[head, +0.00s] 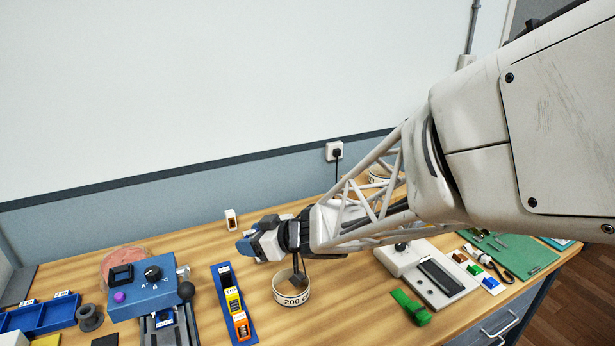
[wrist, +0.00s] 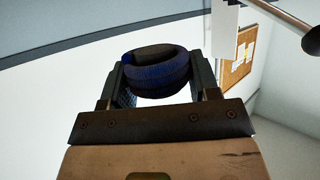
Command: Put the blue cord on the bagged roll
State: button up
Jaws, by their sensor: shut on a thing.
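My gripper (wrist: 155,85) is shut on a dark blue coil, the blue cord (wrist: 158,72), held between its two fingers in the wrist view. In the head view my gripper (head: 246,245) is stretched out to the left above the bench, with a bit of blue at its tip. A round pinkish, see-through wrapped thing (head: 118,262), which looks like the bagged roll, lies at the back left behind a blue box. It is partly hidden by that box. My gripper is to its right and apart from it.
The blue box (head: 140,298) with knobs stands at the left, near a blue tray (head: 40,318). A blue strip with coloured blocks (head: 228,300) and a white ring marked 200 (head: 292,297) lie below my arm.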

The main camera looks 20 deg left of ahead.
jog(key=w+a+n+g, duration=0.1)
jog(key=a+n+g, duration=0.3)
jog(key=a, duration=1.6)
jog(key=s+a+f+n+g+h, duration=0.1)
jog(key=s+a+g, duration=0.1)
jog(key=a, duration=0.9)
jog(key=s+a+f+n+g+h, duration=0.1)
jog(key=s+a, duration=0.3)
jog(key=a, duration=0.7)
jog(key=shift+a+f+n+g, duration=0.2)
jog(key=shift+f+n+g, duration=0.55)
jog(key=shift+n+g, duration=0.05)
send_over(122, 259)
jog(key=shift+f, duration=3.15)
jog(key=shift+f, duration=0.1)
jog(key=shift+f, duration=1.8)
jog(key=shift+f, duration=0.1)
